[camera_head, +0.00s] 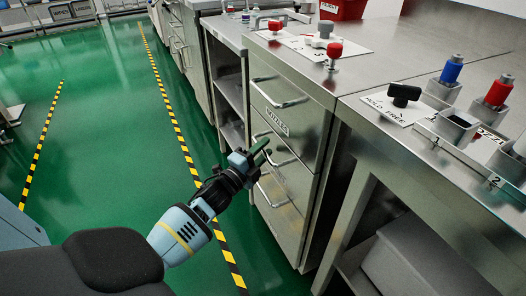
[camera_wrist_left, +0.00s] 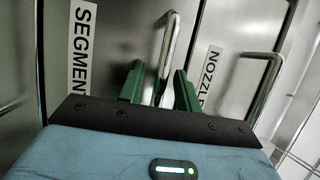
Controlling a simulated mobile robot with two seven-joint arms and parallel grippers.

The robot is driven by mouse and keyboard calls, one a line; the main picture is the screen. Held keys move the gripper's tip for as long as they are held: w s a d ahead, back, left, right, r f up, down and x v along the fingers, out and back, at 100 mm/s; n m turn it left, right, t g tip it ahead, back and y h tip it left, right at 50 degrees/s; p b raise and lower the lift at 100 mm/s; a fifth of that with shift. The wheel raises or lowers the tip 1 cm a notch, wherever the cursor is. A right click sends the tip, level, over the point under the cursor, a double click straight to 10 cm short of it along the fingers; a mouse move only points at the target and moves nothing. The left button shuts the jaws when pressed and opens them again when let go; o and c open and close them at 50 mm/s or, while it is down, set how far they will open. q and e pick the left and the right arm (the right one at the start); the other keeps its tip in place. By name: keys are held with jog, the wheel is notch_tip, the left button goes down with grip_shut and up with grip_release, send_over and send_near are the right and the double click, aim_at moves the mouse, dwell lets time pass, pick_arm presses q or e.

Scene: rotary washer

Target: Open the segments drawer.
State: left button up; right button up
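The segments drawer is the middle one of a steel cabinet and looks closed; its "SEGMENTS" label (camera_wrist_left: 82,55) shows in the left wrist view, partly cut off. Its bar handle (camera_wrist_left: 168,50) runs between the two green fingers of my left gripper (camera_wrist_left: 159,88). The fingers stand apart, one on each side of the bar; I cannot tell whether they touch it. In the head view my left gripper (camera_head: 262,152) is in front of this drawer and hides part of its handle. My right gripper is not in view.
The nozzles drawer (camera_head: 265,106) with its own handle (camera_head: 280,97) is just above; another drawer handle (camera_head: 270,190) is below. The worktop above holds red valve knobs (camera_head: 334,50) and a black knob (camera_head: 403,92). The green floor (camera_head: 100,140) left of the cabinet is clear.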

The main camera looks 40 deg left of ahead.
pick_arm(q)
jog(key=shift+c, duration=0.4)
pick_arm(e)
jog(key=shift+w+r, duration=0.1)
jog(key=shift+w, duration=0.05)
pick_arm(q)
grip_shut()
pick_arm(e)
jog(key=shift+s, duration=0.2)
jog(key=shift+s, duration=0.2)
